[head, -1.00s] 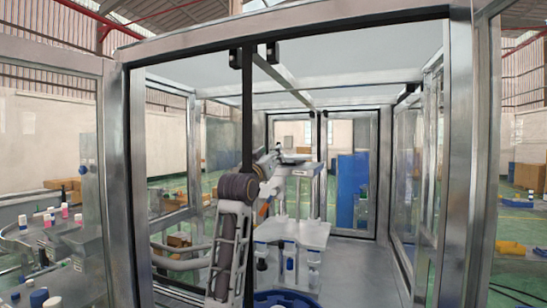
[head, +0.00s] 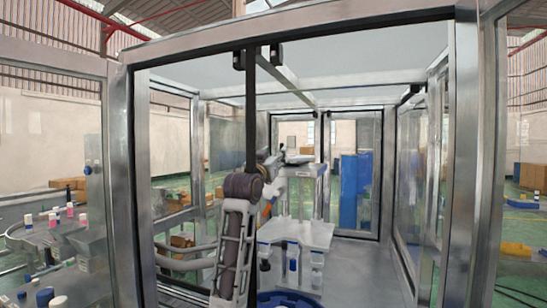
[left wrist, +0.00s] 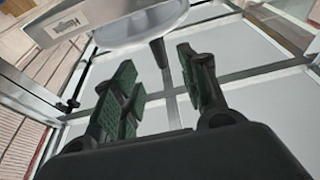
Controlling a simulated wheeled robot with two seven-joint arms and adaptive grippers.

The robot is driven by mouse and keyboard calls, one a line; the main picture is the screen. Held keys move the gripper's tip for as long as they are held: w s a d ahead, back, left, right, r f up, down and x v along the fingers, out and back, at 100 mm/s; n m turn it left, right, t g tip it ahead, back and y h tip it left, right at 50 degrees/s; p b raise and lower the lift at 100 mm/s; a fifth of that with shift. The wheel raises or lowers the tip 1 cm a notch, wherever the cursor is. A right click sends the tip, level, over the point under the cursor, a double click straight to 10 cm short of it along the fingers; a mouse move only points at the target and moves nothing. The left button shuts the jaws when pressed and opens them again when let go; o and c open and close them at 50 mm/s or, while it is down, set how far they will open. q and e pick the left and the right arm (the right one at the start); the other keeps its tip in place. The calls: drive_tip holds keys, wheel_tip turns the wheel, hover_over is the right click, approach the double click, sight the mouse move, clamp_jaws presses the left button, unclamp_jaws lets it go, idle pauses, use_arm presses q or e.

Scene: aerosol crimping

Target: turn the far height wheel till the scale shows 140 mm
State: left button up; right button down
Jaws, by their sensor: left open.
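A crimping machine with a white table (head: 305,233) and upright columns stands inside the enclosure in the head view. Its top plate (head: 306,170) is partly behind my left arm. My left gripper (left wrist: 158,66) is open in the left wrist view, its green-padded fingers apart with nothing between them. A pale, rounded body with a label (left wrist: 66,30) and a dark peg (left wrist: 158,50) show just beyond the fingertips; I cannot tell whether this is the far height wheel. The gripper is small and unclear near the machine's top in the head view. The scale cannot be read. My right gripper is not in view.
Metal enclosure posts (head: 465,150) and glass panels frame the opening that my left arm reaches through. A dark vertical bar (head: 251,110) hangs close to the arm. A blue round tray (head: 285,298) lies below the table. A blue cabinet (head: 355,190) stands behind. Floor right of the machine is clear.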

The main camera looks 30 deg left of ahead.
use_arm(q)
drive_tip(key=shift+p+x, duration=1.6)
drive_tip(key=shift+x, duration=1.7)
drive_tip(key=shift+w+a+r, duration=0.2)
drive_tip(key=shift+w, duration=0.4)
clamp_jaws()
